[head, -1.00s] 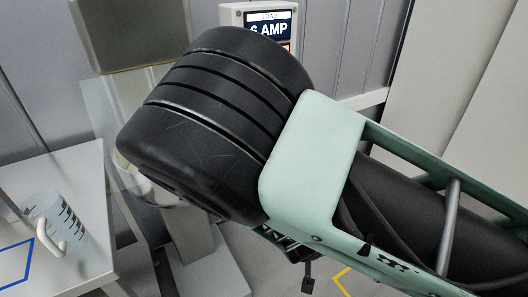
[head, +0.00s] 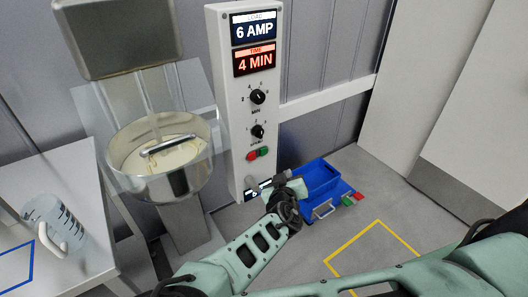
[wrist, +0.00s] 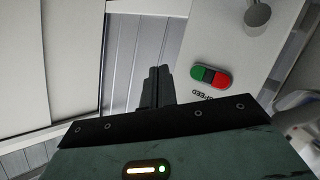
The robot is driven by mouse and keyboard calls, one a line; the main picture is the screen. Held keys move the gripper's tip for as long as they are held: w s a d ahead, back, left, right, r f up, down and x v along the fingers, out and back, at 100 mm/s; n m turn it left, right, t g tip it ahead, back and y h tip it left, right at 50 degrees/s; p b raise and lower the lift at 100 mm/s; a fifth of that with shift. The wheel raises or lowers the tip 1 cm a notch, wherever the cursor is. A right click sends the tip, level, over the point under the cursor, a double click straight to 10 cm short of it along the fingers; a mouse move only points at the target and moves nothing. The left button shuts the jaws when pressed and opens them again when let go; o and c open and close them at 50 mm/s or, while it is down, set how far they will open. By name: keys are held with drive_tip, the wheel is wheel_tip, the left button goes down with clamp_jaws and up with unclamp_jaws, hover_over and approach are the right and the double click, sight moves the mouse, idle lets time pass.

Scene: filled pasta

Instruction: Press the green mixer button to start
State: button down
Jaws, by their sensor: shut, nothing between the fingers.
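The green mixer button (head: 264,152) sits on the lower front of the white control panel (head: 228,110), just right of the red button (head: 251,156). In the wrist view the panel is upside down, with the green button (wrist: 197,72) left of the red button (wrist: 222,78). My gripper (head: 282,178) is below and to the right of the green button in the head view. In the wrist view its black fingers (wrist: 157,76) are shut and empty, beside the panel and apart from the button.
The panel has lit displays reading 6 AMP and 4 MIN, and two black knobs (head: 258,97). A mixer bowl (head: 205,175) with dough stands left of it. A blue crate (head: 320,178) is on the floor behind my gripper. A measuring jug (head: 65,232) stands on the left table.

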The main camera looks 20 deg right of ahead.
sight(264, 151)
drive_tip(key=w+a+b, duration=0.2)
drive_tip(key=w+b, duration=0.1)
drive_tip(key=w, duration=0.5)
drive_tip(key=shift+w+a, duration=0.15)
drive_tip(key=shift+a, duration=0.15)
drive_tip(key=shift+w+a+f+b, duration=0.1)
drive_tip(key=shift+w+b, duration=0.1)
drive_tip(key=shift+b, duration=0.1)
idle(1.8)
drive_tip(key=shift+w, duration=0.2)
